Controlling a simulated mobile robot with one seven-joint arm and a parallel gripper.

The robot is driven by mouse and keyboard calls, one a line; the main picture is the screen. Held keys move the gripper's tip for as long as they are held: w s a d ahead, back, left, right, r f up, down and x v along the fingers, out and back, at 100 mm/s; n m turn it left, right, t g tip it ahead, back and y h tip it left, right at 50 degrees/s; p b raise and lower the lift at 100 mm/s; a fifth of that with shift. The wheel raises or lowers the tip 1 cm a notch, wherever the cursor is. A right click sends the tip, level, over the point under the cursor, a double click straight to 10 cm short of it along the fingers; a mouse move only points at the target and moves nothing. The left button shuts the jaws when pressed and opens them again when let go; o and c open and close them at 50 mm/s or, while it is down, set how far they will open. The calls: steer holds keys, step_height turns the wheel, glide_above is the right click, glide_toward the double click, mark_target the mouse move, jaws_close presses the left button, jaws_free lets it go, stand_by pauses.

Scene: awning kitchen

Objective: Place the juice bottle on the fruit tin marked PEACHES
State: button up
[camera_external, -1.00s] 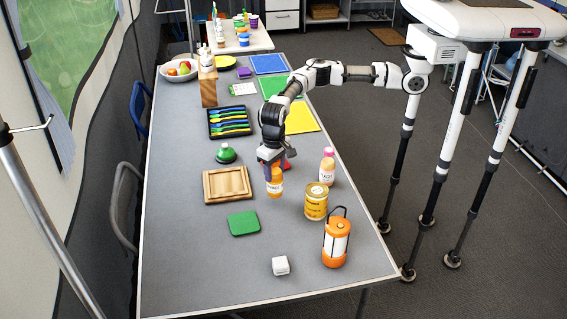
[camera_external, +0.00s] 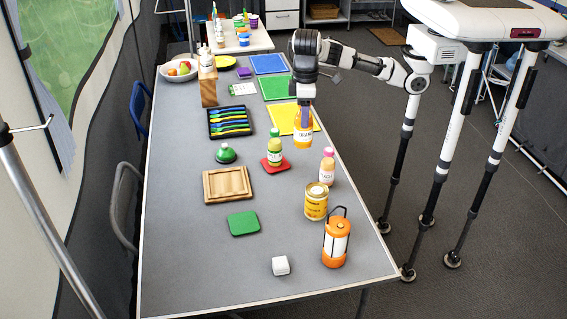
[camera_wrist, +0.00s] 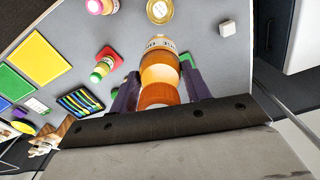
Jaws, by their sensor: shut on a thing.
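My gripper (camera_external: 306,112) is shut on an orange juice bottle (camera_external: 303,134) and holds it up above the table, in front of the yellow mat in the outside view. In the wrist view the bottle (camera_wrist: 160,72) sits between the two purple fingers of my gripper (camera_wrist: 161,90). A golden-yellow tin (camera_external: 316,204) stands upright on the table, nearer the outside camera than the held bottle, with nothing on it. Its round lid (camera_wrist: 160,10) shows at the top of the wrist view. The writing on its label is too small to read.
A pink-capped bottle (camera_external: 327,167) stands close behind the tin, and an orange lantern (camera_external: 336,243) in front of it. A green-capped bottle (camera_external: 275,147) stands on a red coaster. A wooden tray (camera_external: 227,184) and a white cube (camera_external: 280,265) are also on the table (camera_external: 185,255).

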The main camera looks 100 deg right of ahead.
steer(key=s+a+r+n, duration=0.2)
steer(key=s+r+n, duration=0.1)
steer(key=s+n, duration=0.15)
step_height(320, 180, down, 19)
steer(key=shift+a+p, duration=0.15)
steer(key=shift+p, duration=0.2)
steer(key=shift+f, duration=0.2)
steer(key=o, duration=1.2)
steer(key=shift+c, duration=0.2)
